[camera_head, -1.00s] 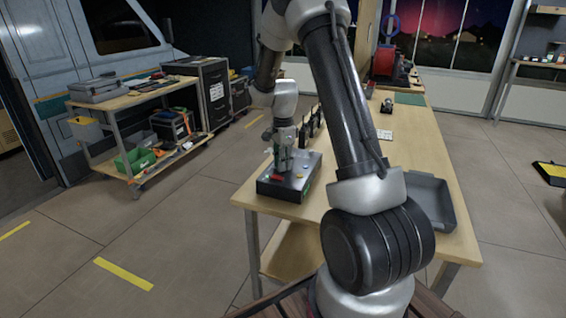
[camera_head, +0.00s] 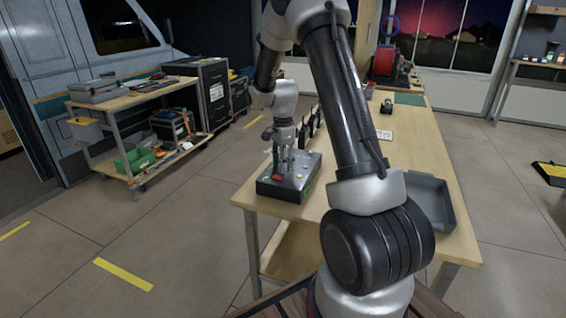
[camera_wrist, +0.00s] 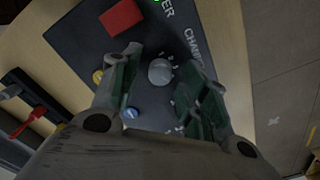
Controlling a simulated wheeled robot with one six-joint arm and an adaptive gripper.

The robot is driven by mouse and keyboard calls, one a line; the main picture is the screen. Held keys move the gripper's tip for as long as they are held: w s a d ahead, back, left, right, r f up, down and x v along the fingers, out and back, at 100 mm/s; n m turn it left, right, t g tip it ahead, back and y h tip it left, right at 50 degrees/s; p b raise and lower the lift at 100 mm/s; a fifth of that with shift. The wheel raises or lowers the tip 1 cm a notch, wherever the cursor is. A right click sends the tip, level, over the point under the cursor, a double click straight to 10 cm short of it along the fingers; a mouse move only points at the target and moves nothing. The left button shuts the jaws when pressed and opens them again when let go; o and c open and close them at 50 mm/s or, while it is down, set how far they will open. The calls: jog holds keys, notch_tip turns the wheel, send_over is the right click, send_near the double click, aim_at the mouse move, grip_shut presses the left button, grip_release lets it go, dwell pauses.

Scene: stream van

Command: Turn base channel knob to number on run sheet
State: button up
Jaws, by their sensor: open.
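The base station (camera_head: 290,183) is a dark box with a sloped panel at the near left of the wooden table. In the wrist view its panel (camera_wrist: 85,40) carries a grey round channel knob (camera_wrist: 160,71) beside white lettering and tick numbers, partly hidden by a finger. My gripper (camera_head: 284,170) is above the panel; in the wrist view its green-padded fingers (camera_wrist: 158,92) are open, one on each side of the knob, and I cannot tell whether they touch it. A white card (camera_head: 384,135) lies farther back on the table; its writing is too small to read.
A red square button (camera_wrist: 122,17), a yellow button (camera_wrist: 98,76) and a blue screw-like button (camera_wrist: 131,113) are on the panel near the fingers. Several black radios (camera_head: 312,122) stand behind the box. A grey tray (camera_head: 441,190) is at the table's right.

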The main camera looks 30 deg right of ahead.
notch_tip(320, 180, up, 12)
dwell(0.4)
dwell(0.4)
jog(key=s+a+r+n+t, duration=0.1)
jog(key=s+a+r+n, duration=0.1)
jog(key=s+n, duration=0.4)
jog(key=s+a+r+n+t, duration=0.2)
jog(key=s+r+n, duration=0.3)
jog(key=s, duration=0.9)
jog(key=s+a+r+n+t, duration=0.1)
jog(key=s+a+r+n, duration=0.2)
jog(key=s+n, duration=0.5)
jog(key=shift+s+a+r, duration=0.2)
jog(key=shift+s+r, duration=0.3)
jog(key=shift+s, duration=0.95)
